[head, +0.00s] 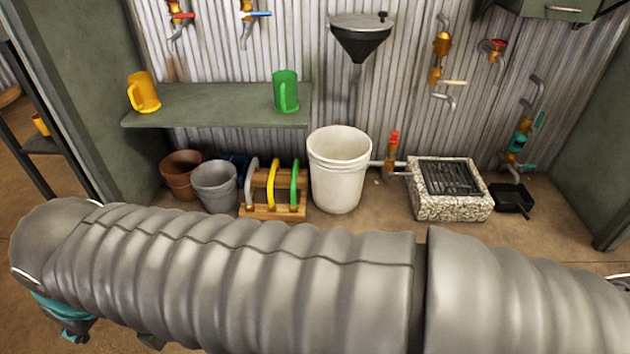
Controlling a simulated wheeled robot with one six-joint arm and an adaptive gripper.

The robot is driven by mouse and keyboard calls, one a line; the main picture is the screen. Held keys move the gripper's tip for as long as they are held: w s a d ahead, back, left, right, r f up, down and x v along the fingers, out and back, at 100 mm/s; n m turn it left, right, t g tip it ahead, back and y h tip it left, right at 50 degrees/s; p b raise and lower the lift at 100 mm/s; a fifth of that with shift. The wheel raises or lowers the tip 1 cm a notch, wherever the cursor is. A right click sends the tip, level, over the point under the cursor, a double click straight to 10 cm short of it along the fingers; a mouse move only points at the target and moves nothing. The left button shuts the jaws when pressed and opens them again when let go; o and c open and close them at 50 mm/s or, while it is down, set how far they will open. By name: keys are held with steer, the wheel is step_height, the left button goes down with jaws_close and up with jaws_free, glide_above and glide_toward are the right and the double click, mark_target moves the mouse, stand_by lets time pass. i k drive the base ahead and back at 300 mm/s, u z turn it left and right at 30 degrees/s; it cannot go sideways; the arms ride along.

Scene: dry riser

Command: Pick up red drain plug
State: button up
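A small red cap (394,138), which may be the red drain plug, sits upright on top of an orange brass fitting (391,158). The fitting stands low by the corrugated wall, between the white bucket (338,178) and the stone drain basin (450,207). A grey pipe joins it on the left. My arm, in a grey ribbed sleeve, crosses the whole lower part of the head view and is well in front of the fitting.
A green shelf (210,106) holds a yellow mug (143,92) and a green mug (286,91). A wooden rack (272,212) and pots stand left of the bucket. A funnel (361,40) and several taps hang on the wall. A black scoop (513,200) lies right of the basin.

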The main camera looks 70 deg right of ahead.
mark_target(394, 140)
steer(key=z, duration=2.2)
